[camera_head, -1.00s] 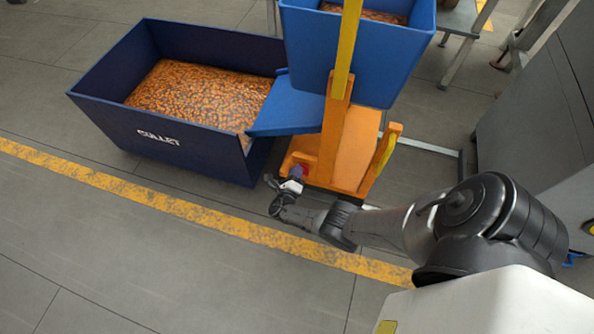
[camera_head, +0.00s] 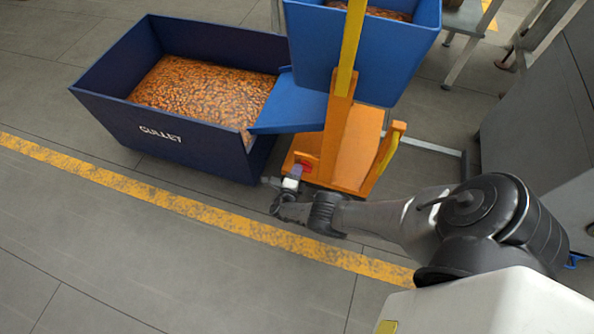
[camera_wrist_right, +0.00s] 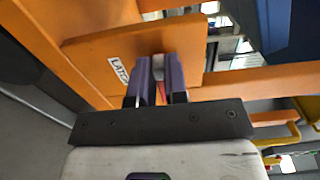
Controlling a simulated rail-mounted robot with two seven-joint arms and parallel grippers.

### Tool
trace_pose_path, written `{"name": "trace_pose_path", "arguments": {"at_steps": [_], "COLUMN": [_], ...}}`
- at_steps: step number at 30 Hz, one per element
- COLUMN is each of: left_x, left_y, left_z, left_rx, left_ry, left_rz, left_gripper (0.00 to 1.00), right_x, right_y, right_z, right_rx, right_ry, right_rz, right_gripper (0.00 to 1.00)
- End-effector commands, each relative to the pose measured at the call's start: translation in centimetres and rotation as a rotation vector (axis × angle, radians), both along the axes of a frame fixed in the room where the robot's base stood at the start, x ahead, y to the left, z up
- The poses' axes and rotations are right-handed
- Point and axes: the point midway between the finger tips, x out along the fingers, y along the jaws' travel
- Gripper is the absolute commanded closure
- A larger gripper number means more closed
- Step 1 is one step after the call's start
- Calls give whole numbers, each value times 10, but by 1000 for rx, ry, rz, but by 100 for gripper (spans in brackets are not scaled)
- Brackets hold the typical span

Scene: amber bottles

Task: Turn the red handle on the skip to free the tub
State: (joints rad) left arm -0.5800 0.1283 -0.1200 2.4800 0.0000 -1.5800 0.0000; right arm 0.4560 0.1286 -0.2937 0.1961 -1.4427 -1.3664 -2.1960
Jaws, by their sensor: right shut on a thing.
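The red handle (camera_head: 306,165) shows as a small red patch low on the front of the orange stand (camera_head: 350,165). My right gripper (camera_head: 294,176) is at it. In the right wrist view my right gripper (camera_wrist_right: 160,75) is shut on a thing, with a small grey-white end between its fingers. The fingers hide most of the handle. An orange plate with a "LATCH" label (camera_wrist_right: 118,69) is just behind them. The blue tub (camera_head: 355,60) sits upright on the stand, with amber pieces inside. My left gripper is not in view.
A dark blue bin marked "CULLET" (camera_head: 165,150), full of amber pieces, stands left of the stand. A blue chute (camera_head: 290,108) reaches over its edge. A yellow floor line (camera_head: 200,210) crosses in front. Grey cabinets (camera_head: 535,110) stand at right. The floor at lower left is clear.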

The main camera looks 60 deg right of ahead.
Motion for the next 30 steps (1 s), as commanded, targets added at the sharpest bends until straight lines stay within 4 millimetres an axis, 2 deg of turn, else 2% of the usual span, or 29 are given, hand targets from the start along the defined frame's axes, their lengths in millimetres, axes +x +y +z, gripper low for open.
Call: {"name": "trace_pose_path", "arguments": {"at_steps": [13, 14, 21, 30], "left_x": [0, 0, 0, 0], "left_y": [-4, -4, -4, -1], "left_z": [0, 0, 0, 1], "left_rx": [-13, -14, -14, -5], "left_ry": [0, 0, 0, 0], "left_rz": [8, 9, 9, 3], "left_gripper": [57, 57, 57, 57], "right_x": [0, 0, 0, 0], "right_y": [0, 0, 0, 2], "right_z": [1, 1, 0, 0], "right_rx": [-5, -5, -4, -2], "right_ry": [10, 10, 8, 9], "right_rz": [0, 0, 0, 1], "right_gripper": [100, 85, 62, 61]}}
